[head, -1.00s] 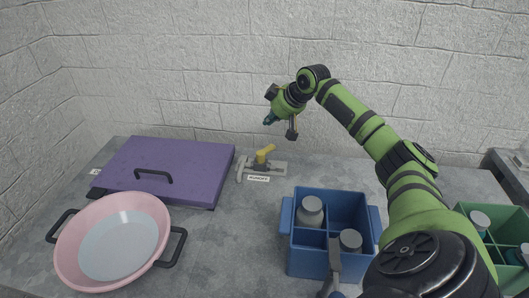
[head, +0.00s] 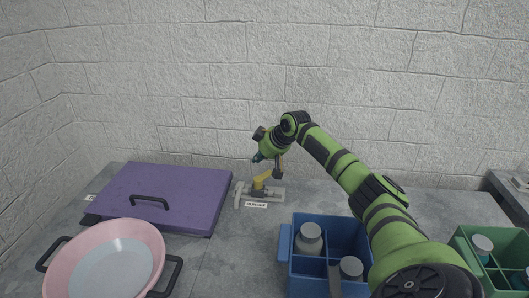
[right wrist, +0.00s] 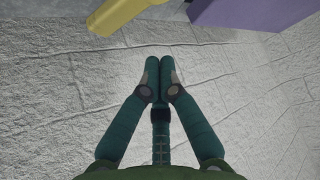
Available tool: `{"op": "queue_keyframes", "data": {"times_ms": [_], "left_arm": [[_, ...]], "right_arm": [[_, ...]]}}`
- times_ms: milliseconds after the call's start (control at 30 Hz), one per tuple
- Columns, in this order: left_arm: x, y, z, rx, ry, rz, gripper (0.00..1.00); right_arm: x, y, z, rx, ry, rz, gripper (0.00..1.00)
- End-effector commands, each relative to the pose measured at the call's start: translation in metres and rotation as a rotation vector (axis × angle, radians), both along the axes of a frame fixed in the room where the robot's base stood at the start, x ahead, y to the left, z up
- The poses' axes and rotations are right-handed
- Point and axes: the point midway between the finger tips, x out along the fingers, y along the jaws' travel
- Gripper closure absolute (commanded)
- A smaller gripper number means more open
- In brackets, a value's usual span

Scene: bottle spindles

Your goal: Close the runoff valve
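The runoff valve (head: 262,191) is a grey pipe fitting at the back of the counter, with a yellow handle (head: 262,179) and a small white label in front. The yellow handle also shows at the top of the right wrist view (right wrist: 118,14). My right gripper (head: 256,158) is just above the handle in the head view. In the right wrist view its fingertips (right wrist: 158,64) are together with nothing between them, and the handle lies apart from them. Whether any part of the gripper touches the handle cannot be told. My left gripper is not in view.
A purple lid with a black handle (head: 170,187) lies left of the valve. A pink basin (head: 147,243) stands at the front left. A blue crate (head: 285,245) with bottles is in front right, and a green crate (head: 466,243) at far right. A block wall rises behind.

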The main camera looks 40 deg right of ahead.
Motion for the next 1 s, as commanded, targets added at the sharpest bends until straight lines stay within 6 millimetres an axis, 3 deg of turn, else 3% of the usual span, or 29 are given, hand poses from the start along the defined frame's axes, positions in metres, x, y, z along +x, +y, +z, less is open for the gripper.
{"op": "queue_keyframes", "data": {"times_ms": [367,700,1000], "left_arm": [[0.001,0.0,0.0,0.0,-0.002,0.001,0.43],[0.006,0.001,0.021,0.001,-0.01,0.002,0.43],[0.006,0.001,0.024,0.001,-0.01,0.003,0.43]], "right_arm": [[0.028,0.002,-0.034,0.001,-0.001,-0.001,1.0],[-0.005,-0.002,-0.032,-0.005,0.001,0.0,1.0],[-0.014,-0.001,-0.033,-0.002,-0.001,0.0,1.0]]}}
